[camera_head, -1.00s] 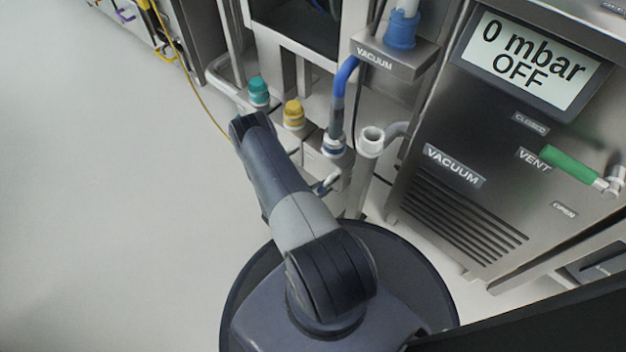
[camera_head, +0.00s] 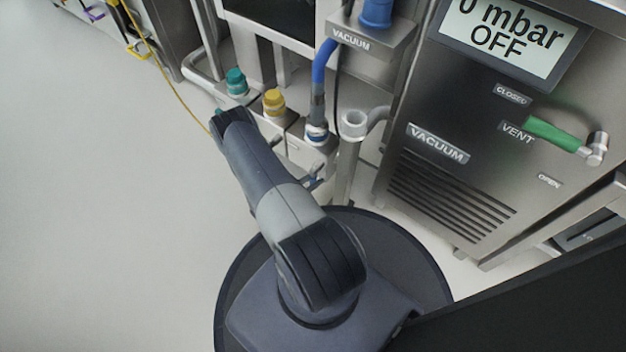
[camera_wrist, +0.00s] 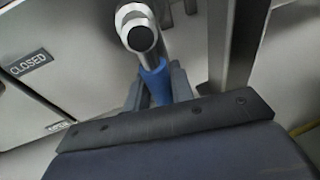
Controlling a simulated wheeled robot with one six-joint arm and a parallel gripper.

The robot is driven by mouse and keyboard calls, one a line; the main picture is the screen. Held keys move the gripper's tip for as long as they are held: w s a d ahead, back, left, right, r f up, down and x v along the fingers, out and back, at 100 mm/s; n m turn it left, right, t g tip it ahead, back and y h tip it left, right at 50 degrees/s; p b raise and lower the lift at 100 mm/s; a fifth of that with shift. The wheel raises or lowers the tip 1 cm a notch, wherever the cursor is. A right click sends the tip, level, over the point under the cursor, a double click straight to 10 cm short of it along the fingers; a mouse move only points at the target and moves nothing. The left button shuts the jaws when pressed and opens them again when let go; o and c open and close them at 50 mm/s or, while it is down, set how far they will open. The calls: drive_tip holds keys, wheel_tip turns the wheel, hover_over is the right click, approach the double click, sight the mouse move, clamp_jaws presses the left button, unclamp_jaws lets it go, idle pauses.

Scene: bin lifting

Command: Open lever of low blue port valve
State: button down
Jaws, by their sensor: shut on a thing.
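The low blue port valve's lever (camera_wrist: 157,84) shows in the wrist view as a blue handle on a metal stem with a dark round end (camera_wrist: 140,37). My gripper (camera_wrist: 160,90) is shut on the blue handle, one finger on each side of it. A "CLOSED" label (camera_wrist: 30,62) is on the panel to the left of the lever. In the head view the blue port (camera_head: 317,131) has a blue hose attached from above. My arm covers much of the area below the ports there, and the gripper's fingers are hard to make out.
A green-capped port (camera_head: 236,81) and a yellow-capped port (camera_head: 274,102) stand left of the blue one. A cabinet (camera_head: 440,190) with a green vent lever (camera_head: 553,134) stands to the right. Its screen (camera_head: 507,34) reads "0 mbar OFF". Open floor (camera_head: 90,220) lies at left.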

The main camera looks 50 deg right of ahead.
drive_tip(key=shift+s, duration=0.1)
drive_tip(key=c, duration=1.2)
unclamp_jaws()
drive_tip(key=shift+c, duration=0.2)
drive_tip(key=p+v, duration=0.3)
drive_tip(key=v, duration=0.7)
drive_tip(key=shift+a, duration=0.4)
drive_tip(key=b+x, duration=0.2)
drive_tip(key=x, duration=0.7)
drive_tip(key=shift+b, duration=0.3)
drive_tip(key=shift+x, duration=0.9)
drive_tip(key=shift+r, duration=0.1)
